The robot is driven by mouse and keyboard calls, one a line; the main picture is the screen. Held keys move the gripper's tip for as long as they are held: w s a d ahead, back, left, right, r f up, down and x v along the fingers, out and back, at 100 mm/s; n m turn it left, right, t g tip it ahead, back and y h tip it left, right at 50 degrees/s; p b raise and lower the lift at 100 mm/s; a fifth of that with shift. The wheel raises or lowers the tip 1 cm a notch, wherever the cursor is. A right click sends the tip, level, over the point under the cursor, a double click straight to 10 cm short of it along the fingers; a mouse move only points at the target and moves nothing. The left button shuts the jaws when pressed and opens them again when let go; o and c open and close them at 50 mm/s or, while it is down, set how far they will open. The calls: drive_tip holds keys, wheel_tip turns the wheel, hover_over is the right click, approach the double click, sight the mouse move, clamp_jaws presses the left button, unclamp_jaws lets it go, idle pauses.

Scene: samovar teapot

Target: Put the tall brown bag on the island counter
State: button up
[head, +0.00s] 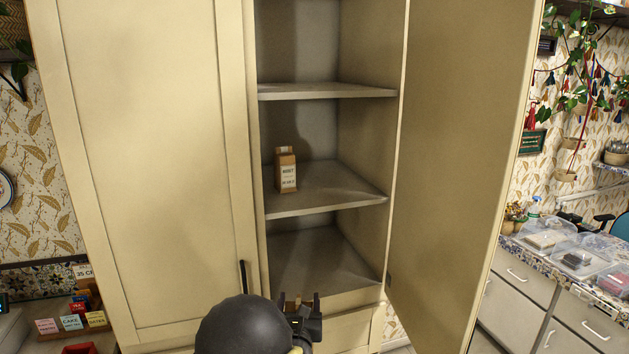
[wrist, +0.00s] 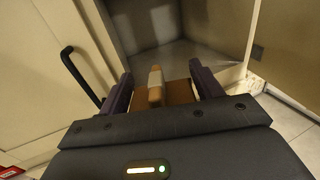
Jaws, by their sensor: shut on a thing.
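My gripper (head: 303,304) is low in front of the open cabinet in the head view. In the wrist view, my gripper (wrist: 163,86) is shut on a brown bag (wrist: 180,93) with a lighter folded top. Most of this held bag is hidden by the gripper, so its height cannot be told. Another brown bag (head: 286,171) with a printed white label stands upright on the cabinet's middle shelf, apart from my gripper. I do not see the island counter in either view.
The cream cabinet (head: 140,150) has its left door shut and its right door (head: 458,150) swung open to the right. Its shelves (head: 330,190) are otherwise bare. A counter with clear boxes (head: 577,258) is at the right. Small coloured boxes (head: 72,322) are at lower left.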

drive_tip(key=s+d+f, duration=0.4)
drive_tip(key=d+f, duration=0.5)
drive_tip(key=f, duration=0.2)
drive_tip(key=s+d+f, duration=0.4)
drive_tip(key=d+f, duration=0.6)
drive_tip(key=f, duration=0.2)
drive_tip(key=shift+s, duration=0.4)
drive_tip(key=s+f, duration=0.4)
drive_tip(key=f, duration=0.1)
drive_tip(key=shift+s+f, duration=0.15)
drive_tip(key=shift+f, duration=0.05)
